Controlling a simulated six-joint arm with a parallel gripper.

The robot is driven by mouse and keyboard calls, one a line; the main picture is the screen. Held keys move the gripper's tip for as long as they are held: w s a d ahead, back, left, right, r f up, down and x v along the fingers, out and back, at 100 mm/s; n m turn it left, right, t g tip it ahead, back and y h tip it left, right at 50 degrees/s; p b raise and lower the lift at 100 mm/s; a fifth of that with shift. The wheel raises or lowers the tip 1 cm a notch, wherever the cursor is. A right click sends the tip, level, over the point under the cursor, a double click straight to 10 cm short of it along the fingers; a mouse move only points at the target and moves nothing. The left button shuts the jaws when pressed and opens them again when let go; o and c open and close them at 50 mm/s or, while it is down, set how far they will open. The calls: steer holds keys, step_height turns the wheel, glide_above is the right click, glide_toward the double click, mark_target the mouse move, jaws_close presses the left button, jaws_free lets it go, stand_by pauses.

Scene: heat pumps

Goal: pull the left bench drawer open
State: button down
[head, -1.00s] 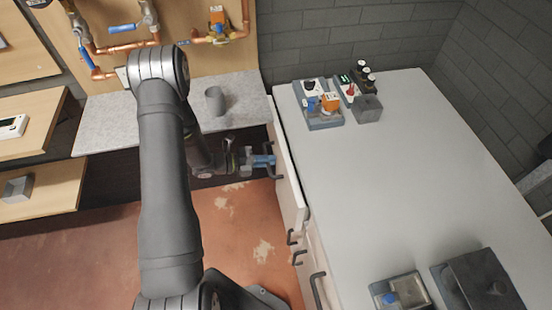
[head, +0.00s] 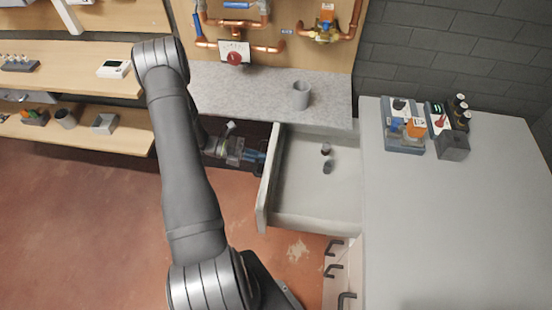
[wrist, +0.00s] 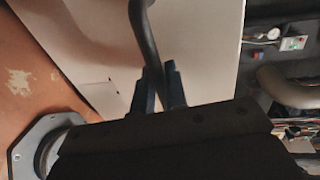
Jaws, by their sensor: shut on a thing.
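The left bench drawer (head: 312,213) stands well open to the left of the bench top in the head view. My gripper (head: 262,157) is at the outer side of the drawer front. In the wrist view the fingers (wrist: 158,88) are shut around the dark bar handle (wrist: 146,40) on the pale drawer front (wrist: 200,45). In the head view the handle is mostly hidden by the fingers.
The grey bench top (head: 450,220) carries small devices (head: 405,130) at its back. A grey cup (head: 301,95) stands on the speckled shelf (head: 240,95) behind the drawer. Other dark handles (head: 334,247) stick out below the bench edge. Open floor (head: 80,220) lies to the left.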

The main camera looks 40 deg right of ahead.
steer(key=shift+f+v, duration=0.15)
steer(key=shift+v, duration=0.6)
steer(key=shift+f+v, duration=0.1)
steer(key=shift+v, duration=0.6)
steer(key=c, duration=1.6)
jaws_free()
steer(key=shift+o, duration=0.2)
steer(key=v, duration=1.2)
